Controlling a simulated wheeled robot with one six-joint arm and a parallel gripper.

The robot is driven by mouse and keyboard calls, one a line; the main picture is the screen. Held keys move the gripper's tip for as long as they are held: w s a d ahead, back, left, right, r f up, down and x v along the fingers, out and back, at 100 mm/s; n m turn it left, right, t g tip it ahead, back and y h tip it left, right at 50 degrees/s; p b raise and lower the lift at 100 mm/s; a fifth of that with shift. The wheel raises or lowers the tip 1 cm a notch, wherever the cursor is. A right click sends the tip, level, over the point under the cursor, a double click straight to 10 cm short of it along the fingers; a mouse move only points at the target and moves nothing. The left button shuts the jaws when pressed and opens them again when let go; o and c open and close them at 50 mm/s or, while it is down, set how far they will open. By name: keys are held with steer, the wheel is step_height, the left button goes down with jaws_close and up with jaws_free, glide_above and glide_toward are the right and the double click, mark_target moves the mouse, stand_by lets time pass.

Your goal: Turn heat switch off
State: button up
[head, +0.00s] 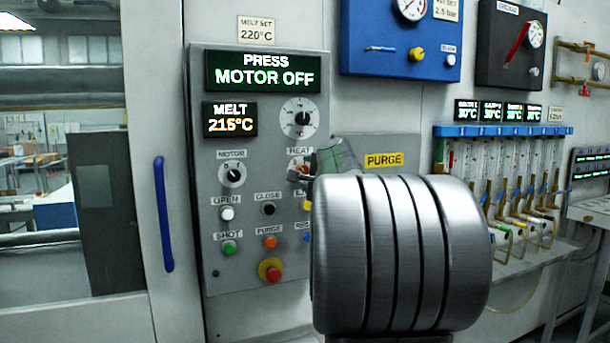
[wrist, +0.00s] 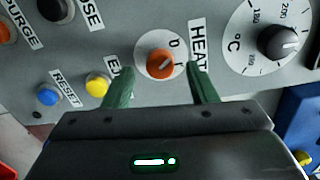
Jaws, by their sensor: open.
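The heat switch is an orange knob on a white round plate under the HEAT label. In the wrist view the heat switch (wrist: 159,66) lies between the two green fingertips of my gripper (wrist: 160,76). A white line on the knob runs nearly level in that view, with its right end toward a small mark on the plate. In the head view the heat switch (head: 297,166) is partly hidden by my gripper (head: 312,170), which is at the panel from the right. My gripper is open, one finger either side of the knob. I cannot tell whether they touch it.
The grey control panel (head: 205,270) also carries the motor switch (head: 232,174), a temperature dial (head: 300,118) and several push buttons. The yellow button (wrist: 97,84) sits close to one finger. The display (head: 262,71) reads PRESS MOTOR OFF. A blue handle (head: 163,215) stands left.

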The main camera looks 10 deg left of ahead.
mark_target(303, 170)
steer(key=b+v, duration=0.1)
steer(key=v, duration=1)
steer(key=shift+s+f, duration=0.1)
steer(key=p+x, duration=0.2)
steer(key=x, duration=1.1)
steer(key=shift+w+a, duration=0.2)
steer(key=shift+w, duration=0.15)
steer(key=shift+s+d, duration=0.1)
